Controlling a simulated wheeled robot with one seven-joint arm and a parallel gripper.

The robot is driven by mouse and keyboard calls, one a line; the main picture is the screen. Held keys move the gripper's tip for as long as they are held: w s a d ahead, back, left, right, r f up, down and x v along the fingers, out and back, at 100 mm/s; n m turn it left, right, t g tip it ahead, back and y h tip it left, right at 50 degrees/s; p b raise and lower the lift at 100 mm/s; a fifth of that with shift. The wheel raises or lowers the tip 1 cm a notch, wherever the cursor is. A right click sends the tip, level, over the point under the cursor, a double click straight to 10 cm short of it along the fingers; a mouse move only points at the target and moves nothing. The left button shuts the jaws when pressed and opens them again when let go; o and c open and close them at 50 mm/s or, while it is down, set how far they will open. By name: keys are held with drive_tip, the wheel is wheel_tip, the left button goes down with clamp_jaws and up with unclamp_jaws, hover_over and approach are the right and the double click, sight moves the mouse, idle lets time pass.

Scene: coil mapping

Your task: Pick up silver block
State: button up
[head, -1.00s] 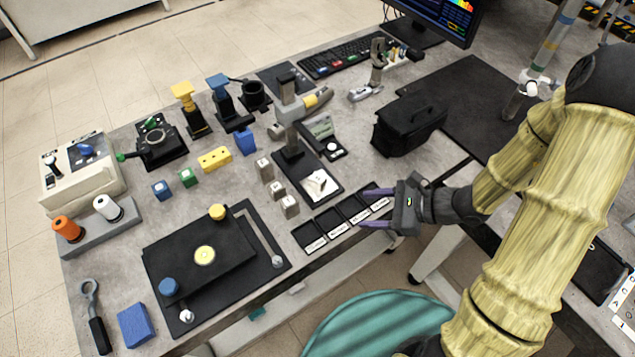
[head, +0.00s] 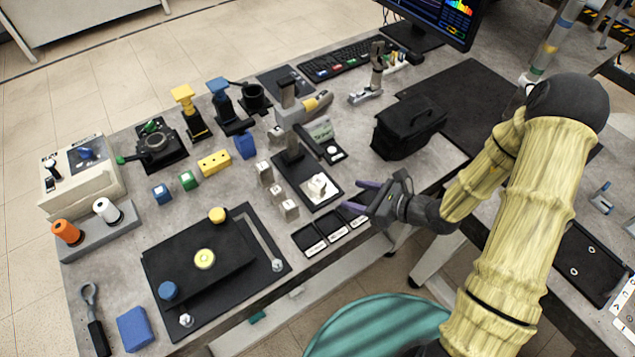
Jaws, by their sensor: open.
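Three small silver blocks stand in a row on the grey table: a back one (head: 264,173), a middle one (head: 277,193) and a front one (head: 290,210). Another small silver-white piece (head: 318,186) sits on the black base of a stand (head: 288,135), just right of the row. Which of these is the task's silver block I cannot tell. My gripper (head: 353,196) is open and empty, its purple fingers pointing left toward the stand's base. It is right of all the silver blocks and apart from them, over or near the labelled black tray (head: 323,247).
A black case (head: 409,128) stands behind my gripper. A black plate fixture (head: 205,290) fills the front left. The table's front edge runs below the tray.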

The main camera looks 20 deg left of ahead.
sight(324, 185)
drive_tip(key=p+x, duration=0.1)
drive_tip(key=x, duration=0.6)
drive_tip(key=shift+w+a+f, duration=0.1)
drive_tip(key=shift+a+f, duration=0.05)
drive_tip(key=x, duration=0.1)
drive_tip(key=p+x, duration=0.1)
drive_tip(key=x, duration=0.1)
drive_tip(key=p+x, duration=0.1)
drive_tip(key=x, duration=0.1)
drive_tip(key=shift+w+f, duration=0.25)
drive_tip(key=shift+w, duration=0.1)
drive_tip(key=shift+c, duration=0.5)
drive_tip(key=c, duration=1.1)
drive_tip(key=shift+r, duration=0.1)
